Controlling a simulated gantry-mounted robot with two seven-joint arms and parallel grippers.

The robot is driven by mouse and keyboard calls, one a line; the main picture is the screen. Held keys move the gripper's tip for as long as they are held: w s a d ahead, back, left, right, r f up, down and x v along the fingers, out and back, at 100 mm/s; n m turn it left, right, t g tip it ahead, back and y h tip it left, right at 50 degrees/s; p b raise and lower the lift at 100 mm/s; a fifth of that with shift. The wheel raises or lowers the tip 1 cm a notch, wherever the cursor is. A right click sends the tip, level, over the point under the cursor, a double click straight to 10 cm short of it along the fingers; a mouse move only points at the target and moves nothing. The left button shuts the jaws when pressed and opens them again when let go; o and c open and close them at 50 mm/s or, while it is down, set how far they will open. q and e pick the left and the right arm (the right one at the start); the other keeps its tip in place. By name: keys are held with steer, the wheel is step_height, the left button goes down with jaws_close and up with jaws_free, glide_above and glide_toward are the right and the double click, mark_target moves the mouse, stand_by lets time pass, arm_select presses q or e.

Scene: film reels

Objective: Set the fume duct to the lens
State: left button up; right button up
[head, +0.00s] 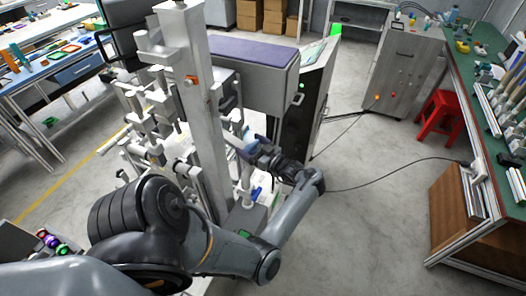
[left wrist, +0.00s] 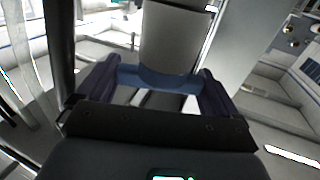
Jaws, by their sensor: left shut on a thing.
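In the left wrist view my left gripper (left wrist: 157,78) has its two dark fingers on either side of a blue collar at the end of a smooth grey tube (left wrist: 174,38), which looks like the fume duct. It is shut on this part. In the head view my left gripper (head: 252,147) reaches in beside the tall grey column of a machine (head: 201,110). A small pale blue part (head: 247,140) shows at its fingertips. The far end of the tube is hidden. I cannot pick out the lens for certain among the machine's parts. My right gripper is not in view.
The machine's white fittings (head: 150,125) crowd the space left of the column. A dark cabinet (head: 303,115) stands close to the right. Cables run across the grey floor to a green-topped bench (head: 490,150). A red stool (head: 438,115) stands by it.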

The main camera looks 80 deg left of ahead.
arm_select(q)
steer(key=shift+g, duration=0.3)
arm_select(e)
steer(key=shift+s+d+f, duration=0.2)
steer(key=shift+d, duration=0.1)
arm_select(q)
steer(key=o, duration=1.1)
steer(key=shift+o, duration=0.2)
steer(key=shift+a, duration=0.1)
steer(key=b+v, duration=0.1)
steer(key=v, duration=0.9)
steer(key=shift+w+d+r+b, duration=0.2)
steer(key=shift+w+d+b, duration=0.05)
steer(key=shift+d+b, duration=0.1)
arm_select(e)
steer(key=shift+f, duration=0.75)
arm_select(q)
steer(key=shift+a, duration=0.1)
